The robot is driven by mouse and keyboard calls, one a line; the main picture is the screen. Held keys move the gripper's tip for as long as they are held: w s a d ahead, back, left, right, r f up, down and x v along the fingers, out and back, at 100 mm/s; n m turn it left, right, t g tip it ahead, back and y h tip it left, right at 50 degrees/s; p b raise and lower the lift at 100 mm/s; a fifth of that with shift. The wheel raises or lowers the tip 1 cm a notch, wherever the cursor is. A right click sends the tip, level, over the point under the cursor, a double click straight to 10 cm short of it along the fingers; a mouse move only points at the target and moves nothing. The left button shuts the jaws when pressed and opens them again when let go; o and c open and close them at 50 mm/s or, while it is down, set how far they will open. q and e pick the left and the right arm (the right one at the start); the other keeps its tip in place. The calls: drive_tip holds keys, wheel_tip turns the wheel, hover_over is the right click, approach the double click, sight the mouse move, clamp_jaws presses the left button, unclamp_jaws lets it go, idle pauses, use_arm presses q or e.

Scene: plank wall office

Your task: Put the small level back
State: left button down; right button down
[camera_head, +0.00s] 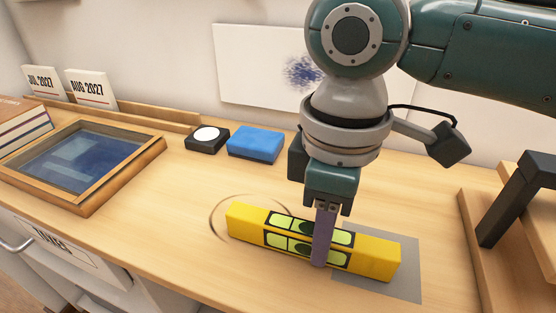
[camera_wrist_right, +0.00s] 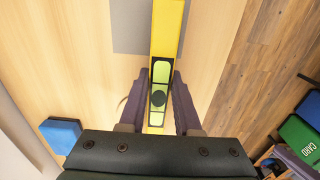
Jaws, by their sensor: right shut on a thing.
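The small level is a yellow bar (camera_head: 375,257) with light green windows, lying lengthwise on or just above the desk in the head view. Its right end is over a grey rectangle (camera_head: 405,285) on the desk top. My right gripper (camera_head: 323,255) comes down from above and is shut on the level near its middle, one finger showing on the near side. In the right wrist view the level (camera_wrist_right: 167,30) runs between both fingers, and part of the grey rectangle (camera_wrist_right: 130,28) shows beside it. Whether the level touches the desk I cannot tell. My left gripper is not in view.
A blue block (camera_head: 256,144) and a black box with a white disc (camera_head: 207,139) stand behind the level. A wooden framed tray (camera_head: 145,158) lies at left, with books (camera_head: 20,125) beyond. A wooden stand with a dark bracket (camera_head: 510,200) is at right. A faint ring marks the desk.

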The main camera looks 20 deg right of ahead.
drive_tip(key=c, duration=0.6)
unclamp_jaws()
drive_tip(key=shift+f, duration=0.1)
wheel_tip(320, 180, up, 12)
drive_tip(key=p, duration=0.3)
drive_tip(key=s+a+f+m+y, duration=0.1)
drive_tip(key=s+a+f, duration=0.1)
drive_tip(key=s+a+f+m+t+y, duration=0.1)
drive_tip(key=s+f, duration=0.1)
drive_tip(key=s+a+f+y, duration=0.1)
drive_tip(key=s+a+f, duration=0.1)
drive_tip(key=shift+s+a+f+m+t+y, duration=0.25)
drive_tip(key=shift+s+a+m+t+y, duration=0.1)
drive_tip(key=shift+s+m+t+y, duration=0.05)
drive_tip(key=s+d+f+m+h, duration=0.1)
drive_tip(key=s+d+m, duration=0.1)
drive_tip(key=s+d, duration=0.1)
drive_tip(key=s+d+f+m+t+h, duration=0.1)
drive_tip(key=s+d+m, duration=0.1)
drive_tip(key=d, duration=0.3)
drive_tip(key=s+d+f+m+h, duration=0.1)
drive_tip(key=s+d+m, duration=0.1)
drive_tip(key=s+d, duration=0.1)
drive_tip(key=shift+s+d+f+t+h, duration=0.1)
drive_tip(key=shift+s+d+t+h, duration=0.1)
drive_tip(key=shift+d, duration=0.2)
drive_tip(key=shift+s+d+f+t+h, duration=0.1)
drive_tip(key=shift+d+t, duration=0.1)
drive_tip(key=shift+d, duration=0.15)
